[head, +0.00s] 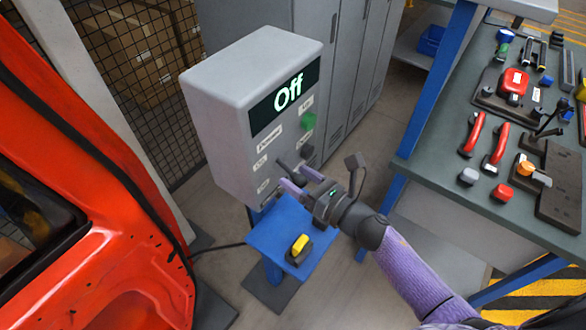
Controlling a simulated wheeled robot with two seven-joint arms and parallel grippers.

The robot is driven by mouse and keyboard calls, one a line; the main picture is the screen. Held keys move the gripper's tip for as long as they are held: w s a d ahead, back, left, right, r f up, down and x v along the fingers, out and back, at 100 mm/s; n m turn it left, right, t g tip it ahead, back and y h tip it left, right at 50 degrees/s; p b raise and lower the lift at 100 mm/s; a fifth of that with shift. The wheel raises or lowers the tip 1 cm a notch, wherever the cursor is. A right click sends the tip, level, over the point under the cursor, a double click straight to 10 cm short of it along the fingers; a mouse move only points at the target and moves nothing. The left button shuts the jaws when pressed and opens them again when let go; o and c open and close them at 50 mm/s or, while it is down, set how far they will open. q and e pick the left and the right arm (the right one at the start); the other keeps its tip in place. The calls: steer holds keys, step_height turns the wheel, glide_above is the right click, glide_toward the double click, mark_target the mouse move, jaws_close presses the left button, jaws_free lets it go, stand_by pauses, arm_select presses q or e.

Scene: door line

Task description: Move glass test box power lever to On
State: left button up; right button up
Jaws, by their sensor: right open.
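The glass test box (225,100) is a grey box on a blue stand, and its dark screen (284,94) reads "Off". Its front panel has a green button (308,121), a dark knob (307,151) and several small white labels. My right gripper (284,176) is open at the lower part of this panel, its fingers pointing at the box. The power lever cannot be made out clearly; the fingers cover part of the lower panel. I cannot tell whether they touch it. My left gripper is not in view.
A blue shelf (270,240) below the panel carries a yellow-and-black switch (299,248). A red car door (120,215) stands close on the left. A workbench (430,165) with red-handled tools and blocks is on the right. Grey lockers (345,50) stand behind.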

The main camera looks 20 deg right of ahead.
steer(key=shift+x, duration=0.95)
jaws_close()
stand_by(0.4)
stand_by(0.3)
